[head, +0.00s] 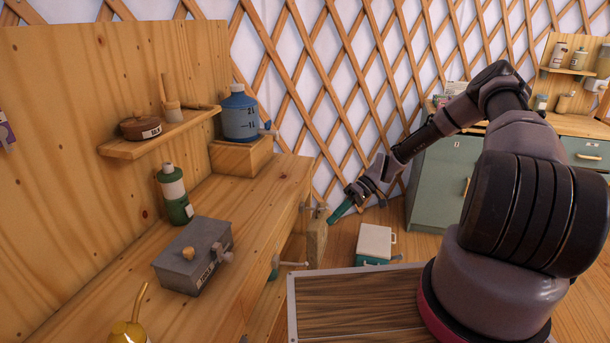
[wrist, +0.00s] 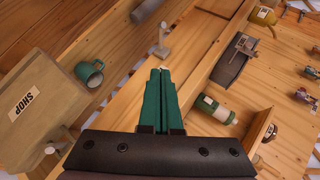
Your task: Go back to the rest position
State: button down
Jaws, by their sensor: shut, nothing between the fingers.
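My gripper (head: 336,215) has green fingers and is at the far end of my outstretched arm, just past the right edge of the wooden workbench (head: 120,268) in the head view. In the wrist view the fingers of my gripper (wrist: 160,72) lie side by side, shut, with nothing held between them. A grey-handled fitting on the bench front (wrist: 162,42) shows just beyond the fingertips there. How far apart they are I cannot tell.
A white and green case (head: 375,243) is on the floor. A green cabinet (head: 441,182) stands behind my arm. A green mug (wrist: 90,73) shows left of my fingers.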

jog(key=s+d+r+m+t+h, duration=0.1)
jog(key=d+r+m+h, duration=0.15)
jog(key=r, duration=0.75)
jog(key=s+d+r+m+t+h, duration=0.1)
jog(key=d+r+t+h, duration=0.15)
jog(key=r, duration=0.65)
jog(key=s+d+r+m+t+h, duration=0.1)
jog(key=d+r+m+h, duration=0.15)
jog(key=r, duration=0.75)
jog(key=s+d+r+m+t, duration=0.2)
jog(key=s+r+m+t, duration=0.4)
jog(key=s+r, duration=1.2)
notch_tip(320, 180, up, 2)
jog(key=shift+s+r+t+h, duration=0.15)
jog(key=shift+s+t+h, duration=0.2)
jog(key=shift+t, duration=0.4)
